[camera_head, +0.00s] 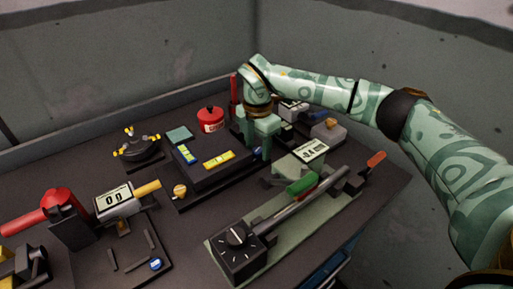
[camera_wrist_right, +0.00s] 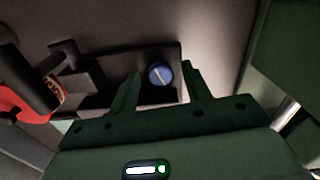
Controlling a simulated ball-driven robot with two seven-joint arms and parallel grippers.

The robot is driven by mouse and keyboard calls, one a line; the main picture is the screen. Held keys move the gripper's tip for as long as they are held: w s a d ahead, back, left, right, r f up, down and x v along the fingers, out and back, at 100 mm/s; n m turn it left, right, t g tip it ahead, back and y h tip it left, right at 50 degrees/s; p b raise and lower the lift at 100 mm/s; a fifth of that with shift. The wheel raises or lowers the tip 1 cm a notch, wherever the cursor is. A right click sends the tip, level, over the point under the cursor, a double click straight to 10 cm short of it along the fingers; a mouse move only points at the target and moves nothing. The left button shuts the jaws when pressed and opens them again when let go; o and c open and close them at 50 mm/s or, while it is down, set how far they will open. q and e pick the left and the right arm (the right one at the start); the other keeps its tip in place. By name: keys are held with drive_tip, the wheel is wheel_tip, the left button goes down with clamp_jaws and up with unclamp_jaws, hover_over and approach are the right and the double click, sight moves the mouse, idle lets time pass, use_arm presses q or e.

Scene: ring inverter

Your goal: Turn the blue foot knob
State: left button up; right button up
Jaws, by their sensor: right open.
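A round blue knob with a pale slot line shows in the right wrist view (camera_wrist_right: 160,74), on a dark base. In the head view a blue knob (camera_head: 257,154) shows at the right end of the black panel (camera_head: 215,172), partly hidden by my right gripper (camera_head: 258,147). My right gripper is open and points down over that end of the panel. In the right wrist view its two fingers (camera_wrist_right: 160,70) stand on either side of the knob, with gaps; whether they reach its height I cannot tell. My left gripper is not in view.
Another blue knob (camera_head: 155,264) sits on a dark plate at the lower left. A red pot (camera_head: 211,120) stands behind the panel. A display box (camera_head: 312,151) and a long lever (camera_head: 310,197) lie to the right and front. Walls close off the back.

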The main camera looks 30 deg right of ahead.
sight(258, 149)
drive_tip(key=shift+f, duration=0.1)
drive_tip(key=c, duration=1)
drive_tip(key=shift+r+n+p, duration=0.3)
drive_tip(key=shift+n+p, duration=0.3)
drive_tip(key=shift+p, duration=0.45)
drive_tip(key=shift+f, duration=0.2)
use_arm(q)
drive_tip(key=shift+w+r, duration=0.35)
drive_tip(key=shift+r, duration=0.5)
use_arm(e)
drive_tip(key=shift+f, duration=0.1)
drive_tip(key=o, duration=1)
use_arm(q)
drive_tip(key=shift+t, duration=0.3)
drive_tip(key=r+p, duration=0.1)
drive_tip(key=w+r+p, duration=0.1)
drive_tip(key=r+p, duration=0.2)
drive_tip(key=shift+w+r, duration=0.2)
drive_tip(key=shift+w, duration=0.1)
use_arm(e)
wheel_tip(258, 149, up, 16)
use_arm(q)
drive_tip(key=shift+p, duration=0.3)
